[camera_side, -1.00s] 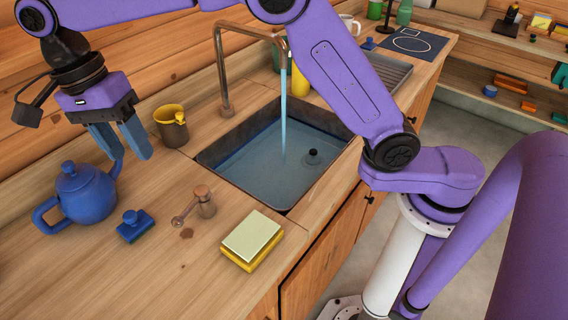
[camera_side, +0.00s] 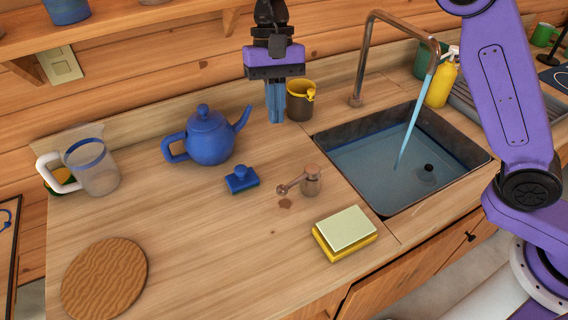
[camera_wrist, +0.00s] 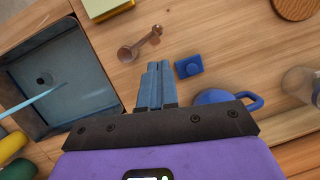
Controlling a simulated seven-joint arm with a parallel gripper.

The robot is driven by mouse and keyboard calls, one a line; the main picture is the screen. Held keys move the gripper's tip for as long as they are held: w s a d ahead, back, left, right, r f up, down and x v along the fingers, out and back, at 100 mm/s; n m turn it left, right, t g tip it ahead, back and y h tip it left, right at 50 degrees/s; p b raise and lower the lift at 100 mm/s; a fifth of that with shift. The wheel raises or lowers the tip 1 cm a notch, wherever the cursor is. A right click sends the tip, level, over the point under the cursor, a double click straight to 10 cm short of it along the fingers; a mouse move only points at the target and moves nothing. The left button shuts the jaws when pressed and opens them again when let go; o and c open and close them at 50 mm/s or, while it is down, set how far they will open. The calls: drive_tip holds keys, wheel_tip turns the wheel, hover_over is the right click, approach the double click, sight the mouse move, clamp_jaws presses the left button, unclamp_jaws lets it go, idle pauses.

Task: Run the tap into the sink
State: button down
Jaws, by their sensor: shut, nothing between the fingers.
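The copper tap (camera_side: 365,50) arches over the sink, and a blue stream of water (camera_side: 412,115) runs from its spout into the dark metal sink (camera_side: 392,214). The stream also shows in the wrist view (camera_wrist: 42,96). A copper lever knob (camera_side: 311,181) stands on the counter left of the sink, its arm pointing left; it also shows in the wrist view (camera_wrist: 150,36). My gripper (camera_side: 276,119) points down behind the knob, between the teapot and the yellow-topped cup. Its blue fingers (camera_wrist: 157,66) are shut together, empty and apart from the knob.
The blue teapot (camera_side: 211,139), blue stamp-like block (camera_side: 241,180) and brown cup (camera_side: 299,105) stand close by. A sponge stack (camera_side: 345,233) lies near the front edge. A glass jug (camera_side: 95,169) and round wooden mat (camera_side: 104,280) are left. Counter between mat and sponge is clear.

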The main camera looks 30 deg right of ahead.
drive_tip(key=w+d+f+n+y, duration=0.1)
drive_tip(key=d+n, duration=0.1)
drive_tip(key=n, duration=0.3)
drive_tip(key=n+y, duration=0.3)
drive_tip(key=n, duration=0.9)
approach(299, 179)
drive_tip(key=w+a+f, duration=0.3)
drive_tip(key=a+f, duration=0.1)
drive_tip(key=a, duration=0.1)
drive_tip(key=shift+s+a+f, duration=0.2)
drive_tip(key=shift+s+a, duration=0.15)
drive_tip(key=shift+s, duration=0.25)
drive_tip(key=shift+s+a+f, duration=0.25)
drive_tip(key=shift+s+a, duration=0.05)
drive_tip(key=shift+s, duration=0.3)
drive_tip(key=shift+s+a+f, duration=0.2)
drive_tip(key=shift+s+a, duration=0.15)
drive_tip(key=shift+s, duration=0.25)
